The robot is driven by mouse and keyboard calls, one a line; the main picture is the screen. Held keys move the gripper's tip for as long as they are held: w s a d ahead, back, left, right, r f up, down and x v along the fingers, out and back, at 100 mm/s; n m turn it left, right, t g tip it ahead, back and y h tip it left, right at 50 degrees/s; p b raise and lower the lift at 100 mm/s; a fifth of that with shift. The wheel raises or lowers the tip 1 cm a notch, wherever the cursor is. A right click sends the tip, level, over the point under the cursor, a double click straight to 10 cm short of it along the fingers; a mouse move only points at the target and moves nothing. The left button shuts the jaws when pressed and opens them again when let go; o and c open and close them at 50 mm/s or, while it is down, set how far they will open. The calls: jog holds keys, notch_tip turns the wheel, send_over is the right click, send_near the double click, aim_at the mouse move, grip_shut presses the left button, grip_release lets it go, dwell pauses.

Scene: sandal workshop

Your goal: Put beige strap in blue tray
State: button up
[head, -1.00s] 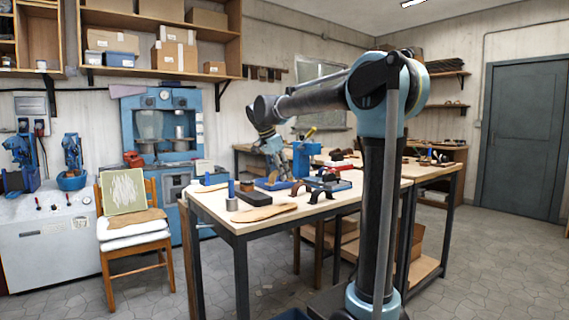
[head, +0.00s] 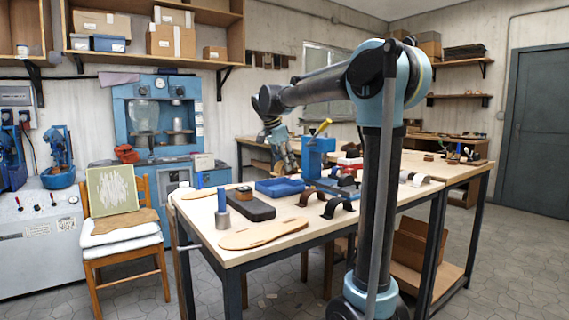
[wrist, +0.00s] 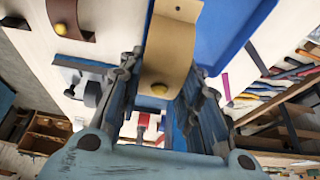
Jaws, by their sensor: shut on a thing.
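The beige strap (wrist: 170,52) is a curved band with a small brass stud, seen in the wrist view. My gripper (wrist: 164,78) is shut on it, with one finger along each side. In the head view my gripper (head: 287,167) is behind the blue tray (head: 280,194), above the far part of the table; I cannot make out the strap there. The blue tray also shows in the wrist view (wrist: 228,28), right beside the strap. The tray's visible floor is bare. I cannot tell how high the strap is above the table.
A blue vise (head: 318,158) stands right of the tray. A brown strap (head: 311,196) and a black strap (head: 338,205) lie in front of it.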

jog(key=shift+w+d+f, duration=0.15)
jog(key=shift+w+f, duration=0.05)
jog(key=shift+f, duration=3.75)
jog(key=shift+f, duration=0.2)
jog(key=o, duration=1)
jog(key=shift+o, duration=0.5)
jog(key=shift+o, duration=1.4)
